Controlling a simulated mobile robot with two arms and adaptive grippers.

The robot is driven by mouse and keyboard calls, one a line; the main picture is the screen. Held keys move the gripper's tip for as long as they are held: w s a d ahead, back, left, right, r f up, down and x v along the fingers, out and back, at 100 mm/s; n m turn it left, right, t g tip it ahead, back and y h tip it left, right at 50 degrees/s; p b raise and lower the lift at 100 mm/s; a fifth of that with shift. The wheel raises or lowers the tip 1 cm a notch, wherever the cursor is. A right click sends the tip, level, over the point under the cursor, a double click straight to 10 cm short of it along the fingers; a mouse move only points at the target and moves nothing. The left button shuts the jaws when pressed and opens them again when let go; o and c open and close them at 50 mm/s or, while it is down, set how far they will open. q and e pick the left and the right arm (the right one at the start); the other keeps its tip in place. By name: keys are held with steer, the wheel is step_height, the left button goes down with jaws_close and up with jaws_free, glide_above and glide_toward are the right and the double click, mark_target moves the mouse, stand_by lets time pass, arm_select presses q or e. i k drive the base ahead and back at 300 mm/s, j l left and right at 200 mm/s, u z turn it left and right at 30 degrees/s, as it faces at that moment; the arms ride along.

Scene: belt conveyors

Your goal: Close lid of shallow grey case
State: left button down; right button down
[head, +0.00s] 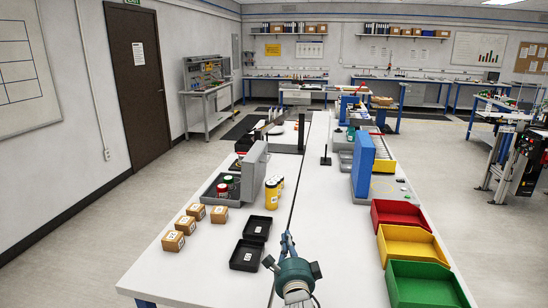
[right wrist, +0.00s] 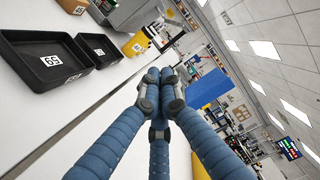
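A shallow grey case (head: 222,202) stands on the left part of the white table with its grey lid (head: 254,172) raised upright on its right side. Small jars with red and green caps stand in it. Part of a grey body, which looks like the case, shows at the top of the right wrist view (right wrist: 128,14). My right gripper (head: 287,238) is in front of the case and to its right, apart from it. Its blue fingers are together at the tips with nothing visible between them (right wrist: 160,76). My left gripper is not in view.
Yellow canisters (head: 271,195) stand just right of the lid. Two black trays (head: 245,257) and several cardboard boxes (head: 173,241) lie nearer. Red, yellow and green bins (head: 420,285) line the right edge, with a blue panel (head: 363,167) behind. The table's middle is clear.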

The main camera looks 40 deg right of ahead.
mark_target(253, 166)
steer(key=i+l, duration=0.95)
steer(key=l, duration=0.2)
